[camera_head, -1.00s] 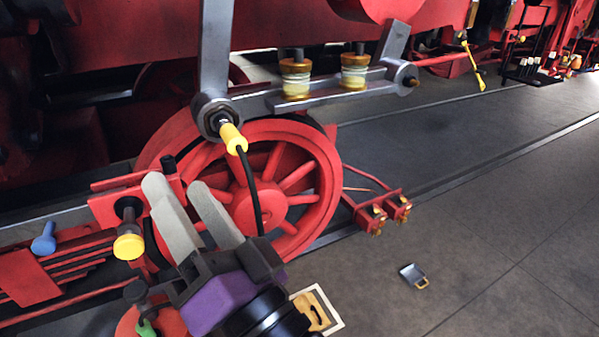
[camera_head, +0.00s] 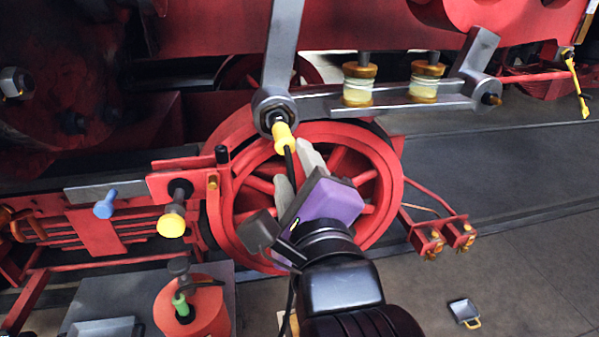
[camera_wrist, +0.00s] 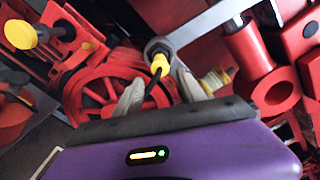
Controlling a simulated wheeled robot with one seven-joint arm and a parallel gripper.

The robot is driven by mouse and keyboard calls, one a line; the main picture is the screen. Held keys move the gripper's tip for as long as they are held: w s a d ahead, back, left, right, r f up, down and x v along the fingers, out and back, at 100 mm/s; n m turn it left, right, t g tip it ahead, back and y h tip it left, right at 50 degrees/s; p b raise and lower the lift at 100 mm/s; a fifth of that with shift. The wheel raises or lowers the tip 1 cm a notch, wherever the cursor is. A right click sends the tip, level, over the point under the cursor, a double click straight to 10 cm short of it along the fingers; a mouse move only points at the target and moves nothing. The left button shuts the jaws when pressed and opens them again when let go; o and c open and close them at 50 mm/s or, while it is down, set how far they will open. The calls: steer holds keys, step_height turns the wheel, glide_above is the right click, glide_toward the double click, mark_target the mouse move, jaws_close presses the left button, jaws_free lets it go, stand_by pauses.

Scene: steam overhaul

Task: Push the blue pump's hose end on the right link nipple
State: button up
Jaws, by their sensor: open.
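A yellow hose end (camera_head: 285,138) sits at the round joint (camera_head: 275,112) at the left end of the grey link, and its black hose hangs down from it. In the wrist view the yellow hose end (camera_wrist: 159,65) shows just beyond my fingertips. My gripper (camera_head: 292,165) is open, its two pale fingers on either side of the hose just below the yellow end. The link's right joint (camera_head: 480,87) has a small brass-coloured nipple (camera_head: 491,98), with nothing on it. I see no blue pump; where the hose leads is hidden behind my arm.
A red wheel (camera_head: 384,190) stands close behind my gripper. Two brass-and-glass oil cups (camera_head: 359,84) stand along the link. A yellow knob (camera_head: 171,225), a blue knob (camera_head: 105,204) and an orange can (camera_head: 200,305) are at left. The floor at right is mostly clear, with a small pan (camera_head: 464,311).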

mark_target(286, 147)
steer(key=shift+x, duration=3.7)
jaws_close()
steer(key=shift+b+v, duration=0.55)
steer(key=shift+v, duration=1.95)
